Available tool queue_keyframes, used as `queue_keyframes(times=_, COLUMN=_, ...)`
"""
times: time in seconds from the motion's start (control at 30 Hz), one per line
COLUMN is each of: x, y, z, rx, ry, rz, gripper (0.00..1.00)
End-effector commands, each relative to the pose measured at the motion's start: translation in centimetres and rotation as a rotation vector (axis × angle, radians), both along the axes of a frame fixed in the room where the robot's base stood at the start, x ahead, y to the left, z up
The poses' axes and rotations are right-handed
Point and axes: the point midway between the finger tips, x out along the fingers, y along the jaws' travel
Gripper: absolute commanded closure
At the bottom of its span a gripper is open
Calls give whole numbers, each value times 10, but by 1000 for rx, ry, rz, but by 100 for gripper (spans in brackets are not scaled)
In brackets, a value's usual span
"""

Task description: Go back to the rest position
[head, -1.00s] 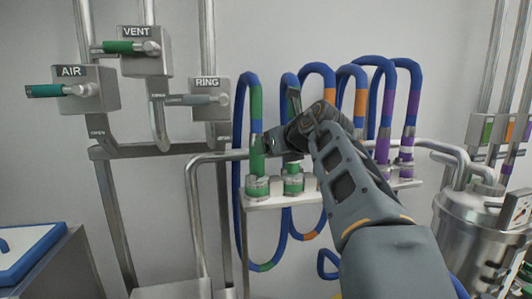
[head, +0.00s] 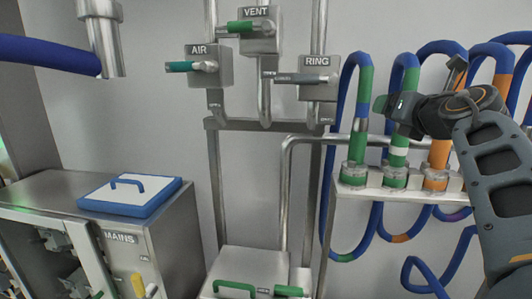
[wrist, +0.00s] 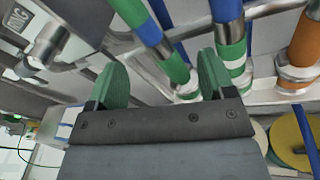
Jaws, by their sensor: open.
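My gripper (head: 384,104) is at the right of the head view, in front of the row of looped hoses. Its two green fingers stand apart with nothing held between them, as the wrist view (wrist: 162,82) shows. In the wrist view a blue hose with a green band (wrist: 165,50) lies beyond the gap between the fingers. A green and white banded hose (wrist: 230,45) is just beyond the right finger. I cannot tell whether a finger touches it. My forearm hides part of the hoses at the right of the head view.
A hose shelf (head: 345,193) runs under the hoses. The AIR valve (head: 208,66), VENT valve (head: 258,32) and RING valve (head: 318,78) are on pipes to the left. A MAINS cabinet (head: 120,238) with a blue-rimmed lid (head: 130,195) stands at lower left.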

Motion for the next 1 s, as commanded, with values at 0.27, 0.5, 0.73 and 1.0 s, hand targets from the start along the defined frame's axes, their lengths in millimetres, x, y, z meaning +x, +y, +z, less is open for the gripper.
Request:
queue_keyframes(times=0.27, x=-7, y=-56, z=-36, rx=988, ry=-417, rz=-367, gripper=24)
queue_keyframes(times=0.5, x=-50, y=-52, z=-188, rx=1800, ry=-444, rz=-914, gripper=24)
queue_keyframes(times=0.73, x=-110, y=29, z=-319, rx=2202, ry=-200, rz=-1473, gripper=24)
queue_keyframes(times=1.0, x=-161, y=115, z=-383, rx=2313, ry=141, rz=-1765, gripper=24)
